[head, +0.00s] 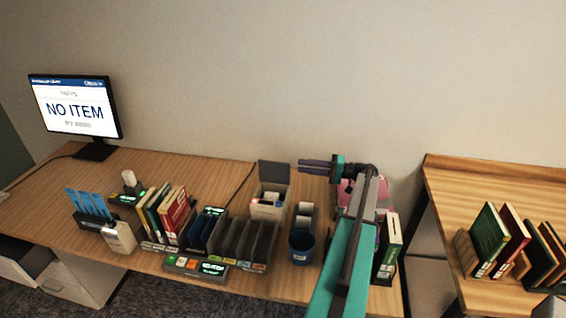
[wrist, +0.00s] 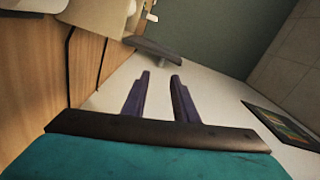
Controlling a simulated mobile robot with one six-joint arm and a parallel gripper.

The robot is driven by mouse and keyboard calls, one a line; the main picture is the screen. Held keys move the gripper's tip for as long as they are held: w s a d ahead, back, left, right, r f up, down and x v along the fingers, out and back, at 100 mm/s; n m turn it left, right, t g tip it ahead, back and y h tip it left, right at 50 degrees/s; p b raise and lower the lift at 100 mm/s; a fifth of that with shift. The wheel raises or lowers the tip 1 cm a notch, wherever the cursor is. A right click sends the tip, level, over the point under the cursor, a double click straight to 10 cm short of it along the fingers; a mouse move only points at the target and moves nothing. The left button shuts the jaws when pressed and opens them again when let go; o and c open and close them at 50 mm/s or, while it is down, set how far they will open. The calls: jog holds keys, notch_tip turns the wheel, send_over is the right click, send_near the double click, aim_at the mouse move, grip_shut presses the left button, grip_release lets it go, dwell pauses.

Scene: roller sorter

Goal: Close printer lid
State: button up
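The printer is the beige box (head: 268,207) near the middle of the desk, with a white roll inside. Its dark grey lid (head: 274,174) stands open, upright at the back of the box. My gripper (head: 299,166) is right of the lid, at about the height of its upper part in the picture, with its purple fingers pointing left at it. In the wrist view the fingers of my gripper (wrist: 161,75) are parted with nothing between them. The dark slab beyond their tips looks like the lid (wrist: 155,50), apart from them.
A blue cup (head: 302,247) stands right of the printer. Dark upright dividers (head: 240,240) and a row of books (head: 165,212) stand to its left. A monitor (head: 75,108) reading NO ITEM is at the far left. The wall (head: 300,80) is close behind the desk.

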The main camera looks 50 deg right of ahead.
aim_at(282, 164)
jog(key=p+x, duration=0.3)
jog(key=x, duration=0.6)
jog(key=shift+w+a, duration=0.15)
jog(key=shift+w, duration=0.25)
grip_shut()
